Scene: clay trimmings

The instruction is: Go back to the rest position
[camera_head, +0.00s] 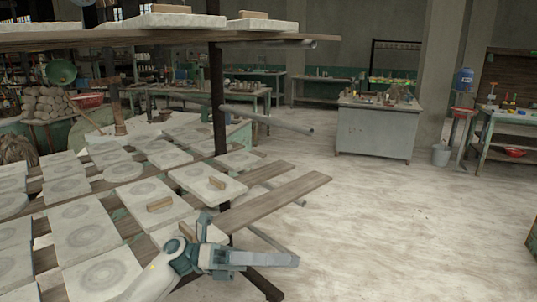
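My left arm comes in from the bottom left, and its grey and teal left gripper (290,260) points right, past the front corner of the slab rack. The fingers are seen side-on and overlap, so I cannot tell whether they are apart. No object shows at their tips. Small tan blocks lie on pale slabs behind the gripper: one block (160,204) on a slab to the upper left and another block (217,184) on a slab farther back. A third block (187,231) is close behind my wrist, partly hidden. My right gripper is not in view.
Bare wooden planks (275,198) jut from the rack near the gripper. A dark upright post (217,95) supports an upper shelf (150,37). A grey workbench (375,130), a bucket (440,155) and a side table (505,118) stand beyond. The floor (400,225) at right is clear.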

